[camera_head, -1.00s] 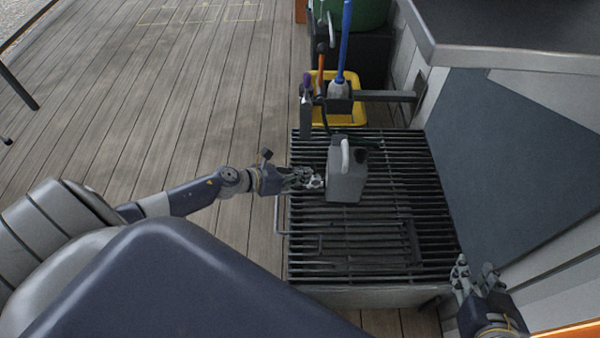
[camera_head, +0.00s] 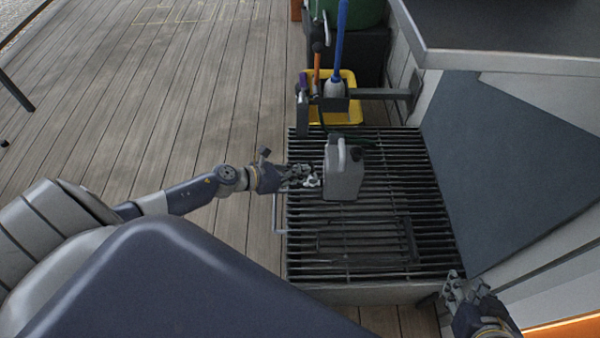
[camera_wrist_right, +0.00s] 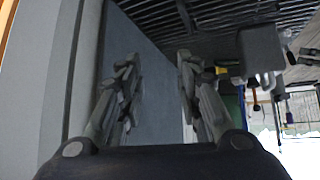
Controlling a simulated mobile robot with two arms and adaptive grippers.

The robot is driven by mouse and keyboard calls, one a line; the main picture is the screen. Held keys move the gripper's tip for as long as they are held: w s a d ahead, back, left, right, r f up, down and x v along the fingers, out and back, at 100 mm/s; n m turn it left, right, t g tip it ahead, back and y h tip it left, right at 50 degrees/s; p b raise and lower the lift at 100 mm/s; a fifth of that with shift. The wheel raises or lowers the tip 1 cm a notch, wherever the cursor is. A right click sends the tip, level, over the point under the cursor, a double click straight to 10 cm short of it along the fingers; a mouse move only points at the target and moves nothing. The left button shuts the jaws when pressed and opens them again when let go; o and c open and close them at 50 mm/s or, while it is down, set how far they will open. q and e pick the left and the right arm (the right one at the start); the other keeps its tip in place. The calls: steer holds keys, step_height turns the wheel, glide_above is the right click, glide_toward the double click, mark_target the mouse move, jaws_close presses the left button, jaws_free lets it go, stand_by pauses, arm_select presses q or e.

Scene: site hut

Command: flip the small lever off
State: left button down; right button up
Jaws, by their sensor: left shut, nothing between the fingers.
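A grey box-shaped unit (camera_head: 343,182) stands on the dark slatted grate. A pale upright piece (camera_head: 341,153) and a small dark knob (camera_head: 357,153) are at its top; I cannot tell for sure which is the small lever, or its position. My left gripper (camera_head: 318,181) is shut and empty, close beside the left side of the unit; contact cannot be made out. My right gripper (camera_head: 465,287) is at the lower right, beyond the grate's near right corner. In the right wrist view it is open, with nothing between its fingers (camera_wrist_right: 158,85).
The grate (camera_head: 390,225) has a side rail on its left. A yellow tray (camera_head: 352,112) and a holder with a blue-handled brush (camera_head: 340,60) stand behind it. A dark slanted panel (camera_head: 500,160) and counter (camera_head: 510,25) bound the right. Plank floor (camera_head: 190,110) is clear at left.

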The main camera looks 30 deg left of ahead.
arm_select(q)
steer(key=shift+r+p, duration=0.4)
steer(key=shift+r, duration=0.1)
arm_select(e)
steer(key=shift+s+d+f+g+h, duration=0.1)
steer(key=shift+s+d+f+g, duration=0.25)
steer(key=shift+s, duration=0.35)
steer(key=shift+s+d+f+g+h, duration=0.1)
steer(key=shift+s+d+f+g, duration=0.1)
steer(key=shift+s+f+g, duration=0.45)
steer(key=shift+s+d+f+g+h, duration=0.1)
steer(key=shift+s+d+f+g, duration=0.15)
steer(key=shift+s, duration=0.55)
